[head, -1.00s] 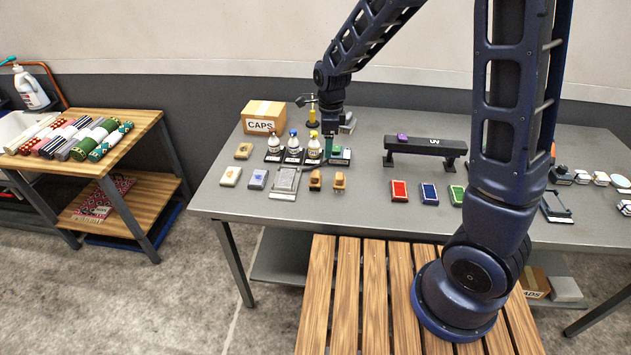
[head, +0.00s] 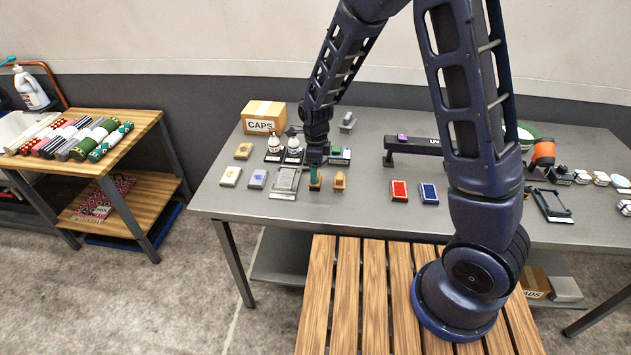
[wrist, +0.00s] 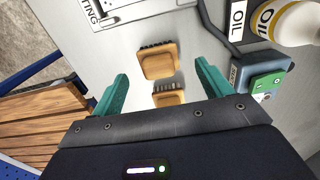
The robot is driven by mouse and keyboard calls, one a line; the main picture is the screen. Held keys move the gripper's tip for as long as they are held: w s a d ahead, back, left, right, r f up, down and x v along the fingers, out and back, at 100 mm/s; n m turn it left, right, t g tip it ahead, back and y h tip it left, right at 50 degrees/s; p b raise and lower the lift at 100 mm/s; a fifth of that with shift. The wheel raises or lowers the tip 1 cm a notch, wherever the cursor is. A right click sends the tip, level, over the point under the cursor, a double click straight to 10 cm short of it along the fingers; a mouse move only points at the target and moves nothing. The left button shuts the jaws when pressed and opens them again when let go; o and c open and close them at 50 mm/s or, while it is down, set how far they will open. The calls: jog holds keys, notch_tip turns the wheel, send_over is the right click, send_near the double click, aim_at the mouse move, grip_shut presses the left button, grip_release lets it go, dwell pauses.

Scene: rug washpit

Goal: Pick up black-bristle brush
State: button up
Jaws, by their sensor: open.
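Two small wooden block brushes lie side by side on the grey table. In the wrist view the upper brush (wrist: 158,64) has a row of black bristles along one edge, and it seems to be the left brush in the head view (head: 315,186). The second brush (wrist: 168,99) has paler brown-looking bristles and is partly hidden by my gripper's body; it is the right one in the head view (head: 339,181). My gripper (wrist: 163,72) is open and empty, its green fingers on either side of the brushes. In the head view my gripper (head: 315,170) is over the left brush, partly covering it.
A flat plate (head: 285,180) lies just left of the brushes. Bottles (head: 293,144) stand behind, with an oil bottle (wrist: 285,25) close to one finger. Red (head: 399,191) and blue (head: 429,193) blocks lie to the right. The table between brushes and red block is clear.

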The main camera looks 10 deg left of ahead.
jog(key=shift+s+f, duration=0.1)
jog(key=shift+f, duration=1.9)
jog(key=c, duration=1.1)
jog(key=shift+r, duration=0.1)
